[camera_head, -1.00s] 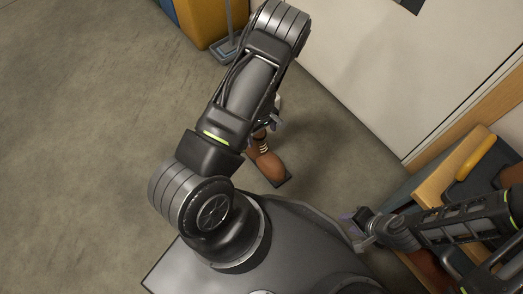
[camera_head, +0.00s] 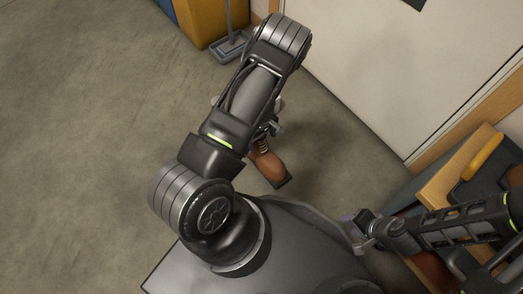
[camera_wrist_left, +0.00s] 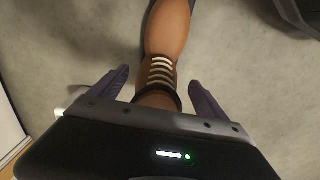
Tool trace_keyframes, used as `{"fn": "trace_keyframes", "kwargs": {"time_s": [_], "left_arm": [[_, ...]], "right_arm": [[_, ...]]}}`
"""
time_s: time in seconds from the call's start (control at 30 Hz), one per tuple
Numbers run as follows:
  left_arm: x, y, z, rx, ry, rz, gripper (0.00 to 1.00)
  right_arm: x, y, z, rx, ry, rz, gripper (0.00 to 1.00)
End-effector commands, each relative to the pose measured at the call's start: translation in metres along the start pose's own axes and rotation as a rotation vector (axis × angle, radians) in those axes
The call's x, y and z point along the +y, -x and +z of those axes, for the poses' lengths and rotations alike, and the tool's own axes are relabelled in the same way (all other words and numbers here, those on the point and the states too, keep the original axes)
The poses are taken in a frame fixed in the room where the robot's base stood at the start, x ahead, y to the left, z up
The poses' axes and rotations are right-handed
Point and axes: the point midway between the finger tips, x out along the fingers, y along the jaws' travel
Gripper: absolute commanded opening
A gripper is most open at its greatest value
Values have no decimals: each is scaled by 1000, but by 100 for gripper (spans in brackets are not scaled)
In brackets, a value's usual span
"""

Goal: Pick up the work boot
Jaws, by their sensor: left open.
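The brown work boot (camera_head: 268,165) stands on the grey floor in the head view, partly hidden behind my left arm; its toe points toward my base. In the left wrist view, the boot (camera_wrist_left: 168,32) runs up from the gripper, with pale laces across its middle. My left gripper (camera_wrist_left: 160,88) is open, with one purple finger on each side of the boot's laced part and visible gaps beside it. In the head view the left gripper (camera_head: 270,130) is mostly hidden by the arm. My right gripper (camera_head: 358,228) is at the lower right, away from the boot; its jaw state is unclear.
A pale door (camera_head: 400,75) stands at the upper right. A wooden unit (camera_head: 445,185) with a yellow item (camera_head: 482,157) is at the right. A yellow container (camera_head: 205,20) and a grey dustpan (camera_head: 231,44) are at the top. The floor at left is clear.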

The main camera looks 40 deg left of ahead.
Motion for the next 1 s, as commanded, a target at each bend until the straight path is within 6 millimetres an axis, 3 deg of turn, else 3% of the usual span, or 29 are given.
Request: {"fn": "trace_keyframes", "kwargs": {"time_s": [0.17, 1.0], "left_arm": [[0, 0, 0, 0, 0, 0, 86], [0, 0, 0, 0, 0, 0, 18]], "right_arm": [[0, 0, 0, 0, 0, 0, 36], [0, 0, 0, -1, 0, 0, 36]]}}
